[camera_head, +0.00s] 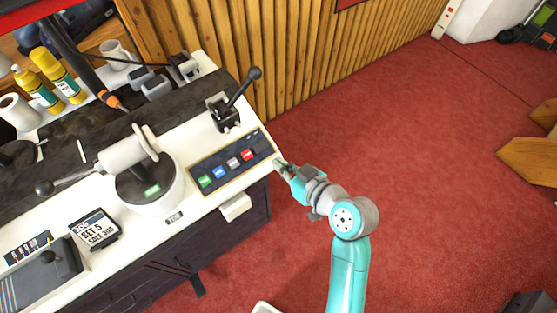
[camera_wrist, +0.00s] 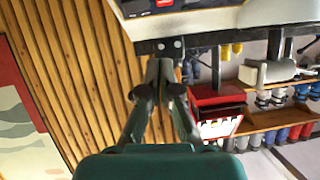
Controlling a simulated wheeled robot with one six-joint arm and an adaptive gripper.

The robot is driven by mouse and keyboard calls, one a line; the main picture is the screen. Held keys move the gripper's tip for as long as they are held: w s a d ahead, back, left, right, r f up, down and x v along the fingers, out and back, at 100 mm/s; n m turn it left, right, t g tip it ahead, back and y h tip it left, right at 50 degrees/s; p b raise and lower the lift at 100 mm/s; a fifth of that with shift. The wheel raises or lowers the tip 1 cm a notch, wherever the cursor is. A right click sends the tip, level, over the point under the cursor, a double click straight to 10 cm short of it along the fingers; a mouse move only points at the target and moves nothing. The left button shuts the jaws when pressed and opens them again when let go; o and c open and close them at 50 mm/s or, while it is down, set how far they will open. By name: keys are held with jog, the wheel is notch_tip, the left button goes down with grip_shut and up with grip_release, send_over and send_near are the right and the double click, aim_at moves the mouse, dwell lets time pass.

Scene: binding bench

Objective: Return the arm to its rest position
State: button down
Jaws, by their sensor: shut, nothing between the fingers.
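My teal arm reaches up from the bottom of the head view. My gripper (camera_head: 281,164) is at the right end of the bench (camera_head: 205,207), close to the edge by the button panel (camera_head: 232,163). In the wrist view my gripper (camera_wrist: 160,75) has its fingertips together with nothing between them. The tips appear near the bench edge; I cannot tell whether they touch it.
A lever (camera_head: 243,88) stands on the bench behind the panel. A white press with a handle (camera_head: 130,160) and a sign (camera_head: 94,229) are further left. A wood-slat wall (camera_head: 290,50) stands behind. Red floor (camera_head: 430,180) is open to the right.

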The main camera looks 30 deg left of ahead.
dwell(0.5)
jog(key=s+d+f+m+t+h, duration=0.2)
jog(key=s+d+f+m, duration=0.15)
jog(key=d, duration=0.45)
jog(key=s+d+f+m+t+h, duration=0.3)
jog(key=d+f, duration=0.1)
jog(key=d, duration=0.4)
jog(key=s+d+f+m+t+h, duration=0.2)
jog(key=s+d+f+m, duration=0.1)
jog(key=d, duration=0.6)
jog(key=s+d+r+m+t+h, duration=0.1)
jog(key=s+d+r+m+h, duration=0.1)
jog(key=s+d+r, duration=0.3)
jog(key=s+d+r+m+t+h, duration=0.1)
jog(key=s+d+r+h, duration=0.3)
jog(key=s, duration=0.9)
jog(key=shift+d+r+m+t, duration=0.4)
jog(key=shift+d+t, duration=0.4)
jog(key=shift+d, duration=0.35)
